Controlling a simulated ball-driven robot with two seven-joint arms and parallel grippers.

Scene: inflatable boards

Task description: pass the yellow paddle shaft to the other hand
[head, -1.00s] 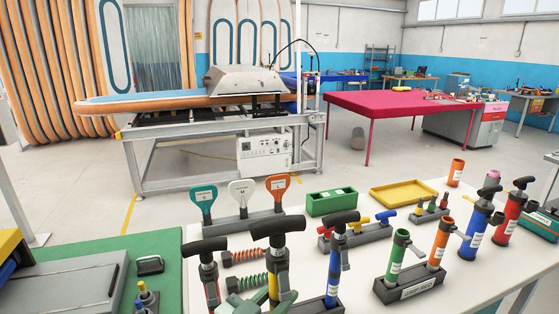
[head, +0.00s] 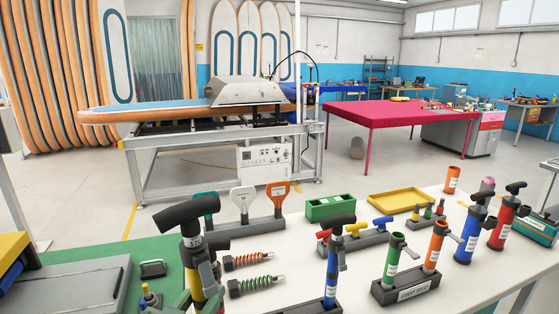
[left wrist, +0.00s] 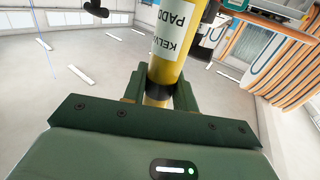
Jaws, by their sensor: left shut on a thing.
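The yellow paddle shaft (head: 193,278) stands near upright at the front left of the head view, its black T-handle (head: 184,212) on top. My left gripper (head: 203,290) is dark green and shut on the shaft below the handle. In the left wrist view the jaws (left wrist: 158,94) close around the shaft (left wrist: 175,62), beside a white printed label. The shaft's lower end is out of the head view. My right gripper is not in view.
The white table (head: 400,292) holds several racks. A blue T-handled shaft (head: 332,275) stands right of the yellow one, with two spring pieces (head: 247,260) between them. Another black-handled shaft is partly hidden behind the yellow one. A green mat (head: 90,252) lies left.

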